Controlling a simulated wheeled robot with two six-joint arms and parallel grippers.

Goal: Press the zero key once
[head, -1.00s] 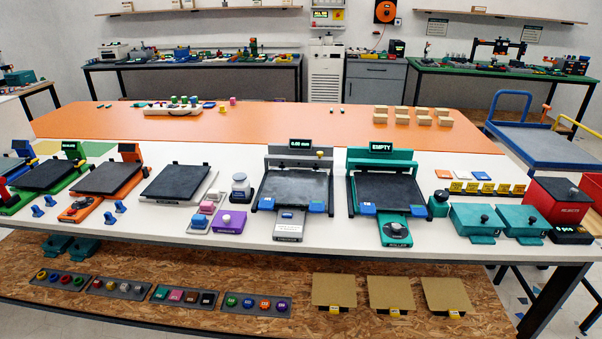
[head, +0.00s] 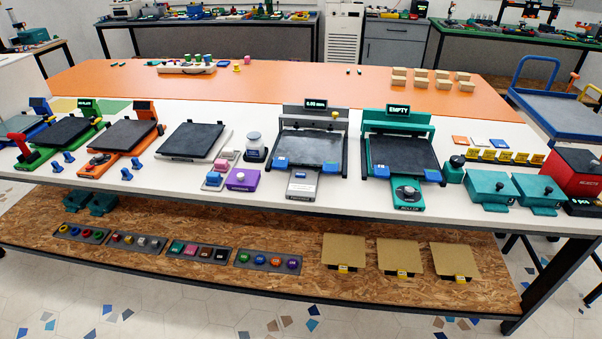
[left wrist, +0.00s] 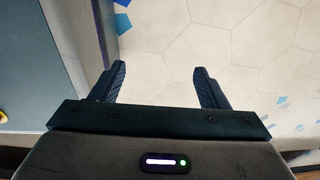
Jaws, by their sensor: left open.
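No key's lettering is readable here, so I cannot tell which one is the zero key. A grey machine (head: 313,115) on the white bench has a small display (head: 316,104) that seems to read 0.00 mm, and a grey front unit (head: 302,184). My left gripper (left wrist: 158,85) is open and empty in the left wrist view, over pale floor tiles. No gripper shows in the head view.
A teal machine (head: 398,122) with an EMPTY display stands right of the grey one, then teal boxes (head: 490,188). Dark-plated machines (head: 120,135) fill the left. The lower wooden shelf (head: 210,275) holds button panels (head: 270,261) and tan plates (head: 344,252). Tiled floor lies in front.

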